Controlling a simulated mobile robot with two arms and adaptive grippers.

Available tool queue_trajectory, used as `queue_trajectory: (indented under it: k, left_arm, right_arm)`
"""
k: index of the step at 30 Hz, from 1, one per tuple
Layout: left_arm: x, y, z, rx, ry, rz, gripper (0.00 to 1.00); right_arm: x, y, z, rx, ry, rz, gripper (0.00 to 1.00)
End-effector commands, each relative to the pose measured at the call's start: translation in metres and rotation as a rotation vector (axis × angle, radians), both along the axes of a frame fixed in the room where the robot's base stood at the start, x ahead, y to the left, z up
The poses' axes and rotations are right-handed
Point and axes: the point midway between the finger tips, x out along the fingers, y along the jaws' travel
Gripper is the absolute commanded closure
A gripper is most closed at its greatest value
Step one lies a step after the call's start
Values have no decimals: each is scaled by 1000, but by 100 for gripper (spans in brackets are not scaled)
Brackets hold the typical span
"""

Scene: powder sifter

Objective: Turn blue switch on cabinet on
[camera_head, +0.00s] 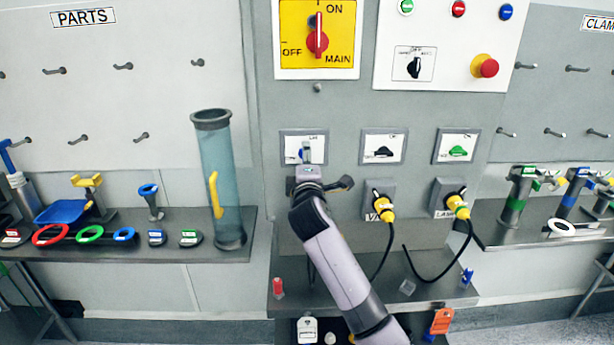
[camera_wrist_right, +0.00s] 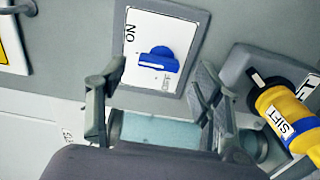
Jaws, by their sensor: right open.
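The blue switch (camera_head: 306,153) sits on a white plate in a grey frame on the cabinet, the leftmost of the three small switches. In the right wrist view the blue knob (camera_wrist_right: 158,60) lies between my fingertips, with the word ON on the plate beside it. Its bar looks near upright in the head view. My right gripper (camera_head: 322,182) is just below the switch, fingers spread. In the wrist view my right gripper (camera_wrist_right: 161,72) is open, one finger on each side of the knob, with gaps; contact is not visible. My left gripper is out of view.
A black switch (camera_head: 383,150) and a green switch (camera_head: 457,150) are to the right. Yellow plugs with cables (camera_head: 384,207) stick out below. A red main switch (camera_head: 318,38) and a red button (camera_head: 488,67) are above. A clear tube (camera_head: 220,170) stands at left.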

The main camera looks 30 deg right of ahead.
Motion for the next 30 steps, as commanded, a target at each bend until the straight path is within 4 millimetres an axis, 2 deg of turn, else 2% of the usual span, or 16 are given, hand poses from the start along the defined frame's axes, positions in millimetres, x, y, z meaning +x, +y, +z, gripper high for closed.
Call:
queue_trajectory:
  k: [6,12,18,30]
  left_arm:
    - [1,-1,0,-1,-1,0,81]
    - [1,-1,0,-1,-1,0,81]
    - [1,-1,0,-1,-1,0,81]
    - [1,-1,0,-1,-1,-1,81]
  right_arm:
    - [-41,26,-1,0,1,3,40]
    - [-69,43,-1,2,1,1,40]
    - [-80,49,-1,0,2,0,40]
    - [-80,49,-1,1,1,0,40]
